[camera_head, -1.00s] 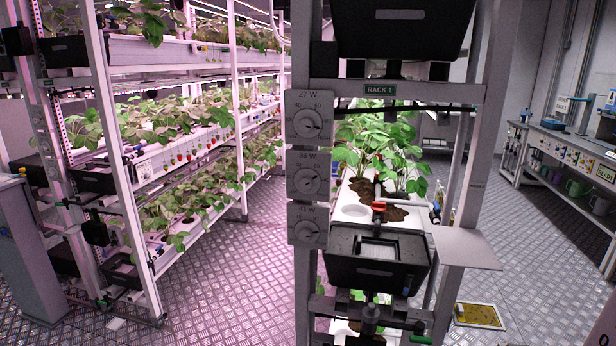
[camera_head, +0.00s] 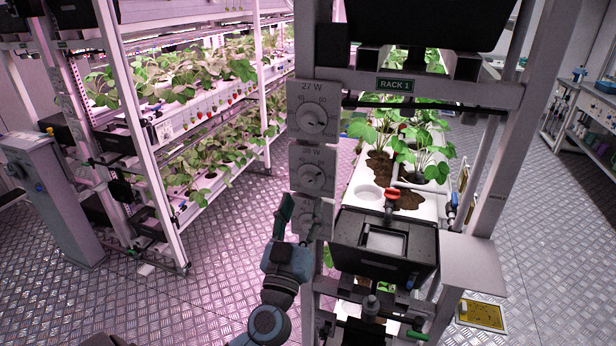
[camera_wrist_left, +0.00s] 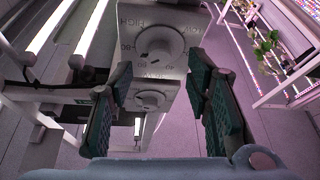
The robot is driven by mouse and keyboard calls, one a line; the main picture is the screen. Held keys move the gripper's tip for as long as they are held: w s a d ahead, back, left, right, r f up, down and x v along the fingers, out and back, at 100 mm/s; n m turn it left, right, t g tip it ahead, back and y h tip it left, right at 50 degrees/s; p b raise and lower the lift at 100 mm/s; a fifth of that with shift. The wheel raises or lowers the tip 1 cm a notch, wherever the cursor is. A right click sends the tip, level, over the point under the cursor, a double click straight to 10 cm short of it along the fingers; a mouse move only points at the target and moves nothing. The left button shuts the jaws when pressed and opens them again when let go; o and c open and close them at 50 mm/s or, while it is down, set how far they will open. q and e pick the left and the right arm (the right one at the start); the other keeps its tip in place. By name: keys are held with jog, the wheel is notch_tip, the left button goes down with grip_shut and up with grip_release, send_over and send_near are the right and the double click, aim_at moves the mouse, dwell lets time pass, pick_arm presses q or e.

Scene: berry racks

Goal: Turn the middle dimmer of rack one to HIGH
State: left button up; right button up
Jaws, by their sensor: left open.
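Rack one carries a column of three dimmers on its left post: the top one (camera_head: 312,118) reads 27 W, the middle dimmer (camera_head: 312,174) sits below it. The bottom dimmer (camera_head: 305,212) is partly hidden behind my left gripper (camera_head: 298,222), which is open with fingers pointing up, just below the middle dimmer. In the left wrist view, the open fingers (camera_wrist_left: 160,78) frame an upside-down panel with a near knob (camera_wrist_left: 158,44) and a farther knob (camera_wrist_left: 150,98); I cannot tell which dimmers these are. My right gripper is out of view.
The RACK 1 sign (camera_head: 396,85) hangs right of the dimmers. A black box (camera_head: 383,250) with a red valve (camera_head: 392,194) juts out right of the bottom dimmer. Another planted rack (camera_head: 150,170) stands left, with open metal floor (camera_head: 200,290) between.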

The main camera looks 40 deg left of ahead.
aim_at(308, 184)
pick_arm(q)
jog(key=shift+p+x, duration=0.7)
jog(key=shift+x, duration=1.65)
grip_shut()
